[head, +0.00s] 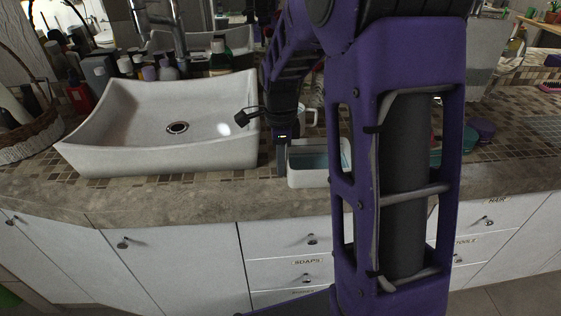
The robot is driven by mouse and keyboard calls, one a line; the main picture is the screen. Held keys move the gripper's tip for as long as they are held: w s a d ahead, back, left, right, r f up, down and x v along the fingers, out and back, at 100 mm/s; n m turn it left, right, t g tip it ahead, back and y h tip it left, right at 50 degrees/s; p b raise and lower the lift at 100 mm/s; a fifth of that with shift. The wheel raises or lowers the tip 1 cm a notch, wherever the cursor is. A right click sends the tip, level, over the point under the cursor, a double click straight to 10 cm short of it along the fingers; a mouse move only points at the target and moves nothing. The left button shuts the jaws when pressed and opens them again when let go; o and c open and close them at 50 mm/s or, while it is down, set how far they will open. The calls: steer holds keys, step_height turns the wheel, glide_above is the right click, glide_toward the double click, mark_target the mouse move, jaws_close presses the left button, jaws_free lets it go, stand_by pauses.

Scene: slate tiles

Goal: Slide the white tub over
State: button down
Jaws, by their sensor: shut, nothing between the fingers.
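The white tub (310,179) is a low open container on the counter, right of the sink and near the front edge. Something teal shows inside it. My purple arm hides its right part. My gripper (281,170) points down at the tub's left side, between the tub and the sink. Its fingers are shut and empty. They look close against the tub's left wall, but I cannot tell if they touch it.
A white basin sink (160,155) stands left of my gripper. A white mug (309,115) is behind the tub. Teal and purple round items (468,139) sit right of my arm. Bottles (168,69) line the back. The counter's front edge (200,200) is bare.

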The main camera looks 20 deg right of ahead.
steer(key=s+d+p, duration=0.1)
steer(key=d, duration=0.4)
steer(key=s+d, duration=0.1)
steer(key=d, duration=0.5)
steer(key=s+d+p, duration=0.1)
steer(key=d, duration=0.4)
steer(key=shift+s+d+p, duration=0.3)
steer(key=shift+s, duration=0.05)
